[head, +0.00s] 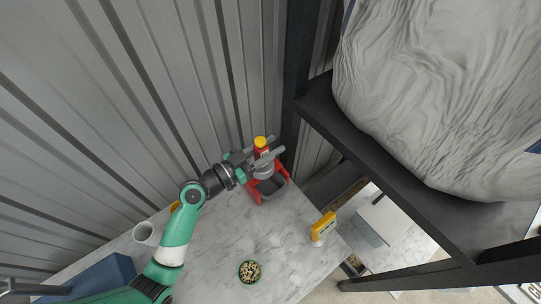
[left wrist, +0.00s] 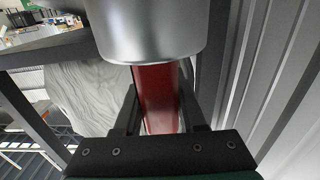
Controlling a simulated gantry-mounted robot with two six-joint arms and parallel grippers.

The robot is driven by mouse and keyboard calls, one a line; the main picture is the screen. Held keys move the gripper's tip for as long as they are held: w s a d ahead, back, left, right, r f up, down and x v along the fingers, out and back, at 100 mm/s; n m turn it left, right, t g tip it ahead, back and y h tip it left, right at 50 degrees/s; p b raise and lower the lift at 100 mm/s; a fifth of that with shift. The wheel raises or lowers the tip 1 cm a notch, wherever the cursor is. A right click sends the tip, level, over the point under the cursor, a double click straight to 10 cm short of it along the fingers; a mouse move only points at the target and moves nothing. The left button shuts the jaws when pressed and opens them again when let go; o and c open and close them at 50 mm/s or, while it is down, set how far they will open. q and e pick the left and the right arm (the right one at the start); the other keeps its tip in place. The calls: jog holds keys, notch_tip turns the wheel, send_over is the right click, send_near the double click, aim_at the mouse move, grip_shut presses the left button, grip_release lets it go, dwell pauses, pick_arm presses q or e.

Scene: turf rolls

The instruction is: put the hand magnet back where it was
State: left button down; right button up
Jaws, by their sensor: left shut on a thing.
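My left gripper (head: 277,145) is shut on the red handle, and the magnet stands about upright. In the left wrist view the silver base (left wrist: 150,35) fills the top, and the red handle runs between the two fingers (left wrist: 160,100). The magnet overlaps the back of a red holder with a grey inside (head: 254,192) in the head view. I cannot tell whether its base touches the holder. My right gripper is not in view.
The marble worktop (head: 215,235) is clear in the middle. A dark shelf frame (head: 375,160) rises at the right.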

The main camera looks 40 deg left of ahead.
pick_arm(q)
jog(key=f, duration=0.1)
jog(key=w+a+f, duration=0.1)
jog(key=shift+w+a+f+b, duration=0.2)
jog(key=shift+w+f+b, duration=0.1)
jog(key=shift+b, duration=0.1)
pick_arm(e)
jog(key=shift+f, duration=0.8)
pick_arm(q)
jog(key=f, duration=0.1)
jog(key=f+b, duration=0.2)
jog(key=shift+w+a+f, duration=0.3)
jog(key=shift+w+f, duration=0.05)
jog(key=shift+w, duration=0.05)
jog(key=shift+s, duration=0.1)
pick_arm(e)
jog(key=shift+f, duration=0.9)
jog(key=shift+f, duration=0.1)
pick_arm(q)
jog(key=shift+f, duration=0.2)
jog(key=shift+c, duration=2.4)
grip_release()
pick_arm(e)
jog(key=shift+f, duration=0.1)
